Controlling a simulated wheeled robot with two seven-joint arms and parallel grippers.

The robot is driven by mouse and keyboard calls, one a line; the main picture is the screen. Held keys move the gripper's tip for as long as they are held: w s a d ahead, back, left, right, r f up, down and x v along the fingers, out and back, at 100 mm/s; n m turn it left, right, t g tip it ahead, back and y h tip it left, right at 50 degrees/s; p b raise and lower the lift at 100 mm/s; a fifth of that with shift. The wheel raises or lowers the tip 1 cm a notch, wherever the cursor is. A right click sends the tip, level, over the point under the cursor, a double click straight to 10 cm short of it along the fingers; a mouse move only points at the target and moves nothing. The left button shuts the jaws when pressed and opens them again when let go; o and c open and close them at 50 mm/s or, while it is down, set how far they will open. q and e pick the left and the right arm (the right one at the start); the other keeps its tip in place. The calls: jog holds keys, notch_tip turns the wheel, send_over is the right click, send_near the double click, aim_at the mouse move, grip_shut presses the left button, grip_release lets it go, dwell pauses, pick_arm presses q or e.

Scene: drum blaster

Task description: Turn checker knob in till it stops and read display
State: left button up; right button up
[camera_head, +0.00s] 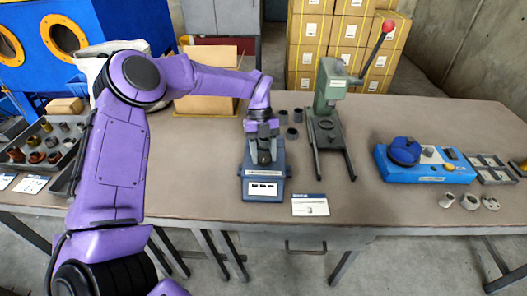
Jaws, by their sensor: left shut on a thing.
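The checker (277,183) is a blue-grey block on the brown table, near the middle of the view. A small light panel with dark marks, apparently its display (262,189), is on its front part; the marks are too small to read. My left arm reaches in from the left, and my left gripper (263,152) points down over the checker's upper part. It is shut on the checker knob, which is mostly hidden by the fingers. My right gripper is not in view.
A green press (328,95) with a red-knobbed lever stands just right of the checker. A white card (310,205) lies in front. Dark rings (292,133) sit between. A blue device (425,165) and loose metal parts are at the right. A parts tray (45,145) is at the left.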

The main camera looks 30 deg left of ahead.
pick_arm(q)
jog(key=m+y+p, duration=0.1)
jog(key=m, duration=0.1)
jog(key=m+g+p, duration=0.1)
jog(key=m, duration=0.2)
jog(key=shift+w+r+y+p, duration=0.15)
jog(key=shift+y+p, duration=0.2)
jog(key=shift+y, duration=0.05)
jog(key=m+y+p, duration=0.1)
jog(key=m, duration=0.1)
jog(key=m+p, duration=0.1)
jog(key=m, duration=0.1)
jog(key=shift+d+m+y, duration=0.2)
jog(key=shift+m+y, duration=0.2)
jog(key=m+p, duration=0.1)
jog(key=m, duration=0.1)
jog(key=m+y+p, duration=0.1)
jog(key=m, duration=0.1)
jog(key=shift+d+m+y, duration=0.1)
jog(key=shift+m+y, duration=0.2)
jog(key=m+t+y+p, duration=0.1)
jog(key=m+p, duration=0.1)
jog(key=m, duration=0.1)
jog(key=shift+d+m, duration=0.1)
jog(key=shift+m, duration=0.2)
jog(key=shift+m+y, duration=0.3)
jog(key=shift+m, duration=0.1)
jog(key=shift+f, duration=0.2)
